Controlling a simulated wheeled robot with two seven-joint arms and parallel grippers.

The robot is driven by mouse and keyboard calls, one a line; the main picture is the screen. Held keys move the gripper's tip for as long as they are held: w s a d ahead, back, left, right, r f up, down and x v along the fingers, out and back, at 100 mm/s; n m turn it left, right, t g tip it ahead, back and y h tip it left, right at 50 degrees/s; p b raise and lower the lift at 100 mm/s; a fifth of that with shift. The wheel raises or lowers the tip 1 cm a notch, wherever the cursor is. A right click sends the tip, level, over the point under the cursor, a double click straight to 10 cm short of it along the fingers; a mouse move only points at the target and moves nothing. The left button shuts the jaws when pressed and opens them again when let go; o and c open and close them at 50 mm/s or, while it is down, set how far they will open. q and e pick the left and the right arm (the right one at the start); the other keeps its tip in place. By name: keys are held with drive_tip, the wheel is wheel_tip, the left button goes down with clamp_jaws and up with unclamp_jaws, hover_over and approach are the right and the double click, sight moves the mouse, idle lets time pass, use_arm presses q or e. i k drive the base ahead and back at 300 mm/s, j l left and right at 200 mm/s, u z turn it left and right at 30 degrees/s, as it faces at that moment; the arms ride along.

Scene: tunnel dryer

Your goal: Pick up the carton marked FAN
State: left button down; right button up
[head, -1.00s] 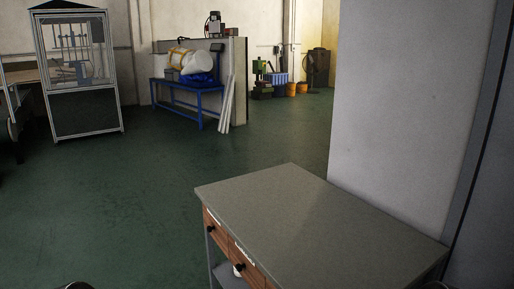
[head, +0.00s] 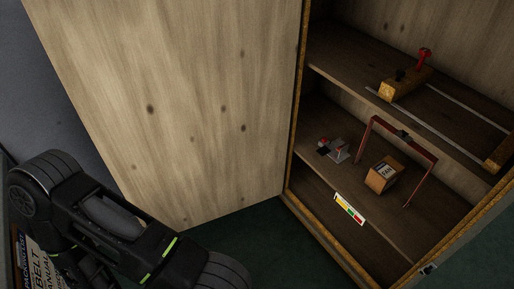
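The carton marked FAN (head: 384,174) is a small brown box with a white label, standing at an angle on the lower visible shelf of an open wooden cabinet (head: 295,150). A red bow-shaped frame (head: 367,136) stands around and behind it; I cannot tell if they touch. A dark arm link of mine crosses the bottom left, well apart from the carton. Neither gripper shows in the head view.
The cabinet's wooden door (head: 175,95) stands open on the left. A small grey tool with red parts (head: 334,149) sits left of the carton. A coloured label (head: 349,209) is on the shelf's front edge. A lettered item (head: 38,262) shows at lower left.

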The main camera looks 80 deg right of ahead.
sight(380, 178)
drive_tip(key=z, duration=4)
drive_tip(key=i+l+z, duration=0.25)
drive_tip(key=l, duration=0.3)
drive_tip(key=i+l+z, duration=0.25)
drive_tip(key=i+l, duration=0.2)
drive_tip(key=i, duration=0.1)
